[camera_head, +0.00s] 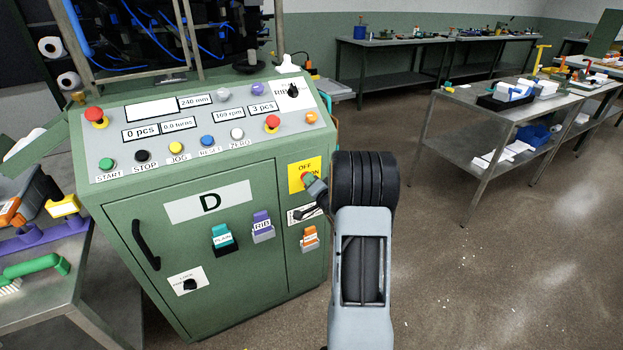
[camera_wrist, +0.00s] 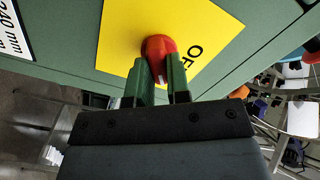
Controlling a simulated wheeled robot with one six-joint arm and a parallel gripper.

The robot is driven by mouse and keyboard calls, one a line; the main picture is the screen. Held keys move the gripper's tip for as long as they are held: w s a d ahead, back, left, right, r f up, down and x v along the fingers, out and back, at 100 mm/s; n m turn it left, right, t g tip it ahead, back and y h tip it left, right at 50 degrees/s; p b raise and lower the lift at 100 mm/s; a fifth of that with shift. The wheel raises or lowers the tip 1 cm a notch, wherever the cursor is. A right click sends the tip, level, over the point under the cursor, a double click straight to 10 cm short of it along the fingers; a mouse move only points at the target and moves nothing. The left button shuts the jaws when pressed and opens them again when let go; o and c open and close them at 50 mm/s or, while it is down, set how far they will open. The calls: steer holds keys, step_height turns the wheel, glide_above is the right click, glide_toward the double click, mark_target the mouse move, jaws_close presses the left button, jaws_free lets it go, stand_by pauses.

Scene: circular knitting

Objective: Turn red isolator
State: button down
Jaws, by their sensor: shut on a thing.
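The red isolator (camera_wrist: 158,46) is a red knob on a yellow plate (camera_wrist: 115,35) in the wrist view. My gripper (camera_wrist: 160,78) has its two green fingers on either side of the knob and is shut on it. Part of the word OFF shows on the plate beside the knob. In the head view the yellow plate (camera_head: 294,178) is on the upper right of the green cabinet front, with OFF at its top and ON lower down. There my gripper (camera_head: 308,180) reaches the plate from the right and mostly hides the red isolator.
The green cabinet (camera_head: 220,180) has a sloped panel of buttons above. Below the plate are a black lever on a white label (camera_head: 300,214) and an orange tag (camera_head: 310,238). A black handle (camera_head: 146,245) is at the left. Open floor (camera_head: 440,270) lies to the right.

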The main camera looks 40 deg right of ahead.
steer(key=shift+f+m+p, duration=0.1)
steer(key=shift+m+p, duration=1.25)
steer(key=shift+m, duration=2.25)
steer(key=c, duration=1.1)
jaws_free()
steer(key=shift+s, duration=0.15)
steer(key=s, duration=0.4)
steer(key=s+a, duration=0.1)
steer(key=s, duration=0.8)
steer(key=shift+s+a, duration=0.2)
steer(key=shift+a, duration=0.2)
